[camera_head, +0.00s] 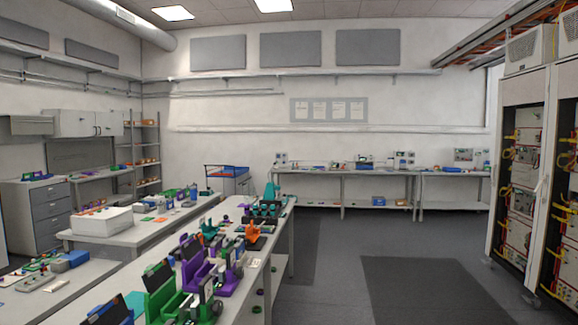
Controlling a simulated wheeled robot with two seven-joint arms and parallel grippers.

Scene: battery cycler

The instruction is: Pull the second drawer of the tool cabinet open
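A grey tool cabinet (18,205) with a stack of drawers stands at the far left of the head view, against the left wall. Its drawer fronts face right, and the second drawer from the top (52,209) looks shut. The handles are too small to make out clearly. The cabinet's lower part is partly hidden by the workbench in front of it. Small green and purple items (37,176) lie on its top. Neither of my grippers shows in this view.
Long workbenches (150,232) crowded with fixtures fill the left and centre foreground, between me and the cabinet. A white box (102,221) sits on one bench. Open floor with a dark mat (425,290) lies to the right. Battery cycler racks (520,190) stand at the right edge.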

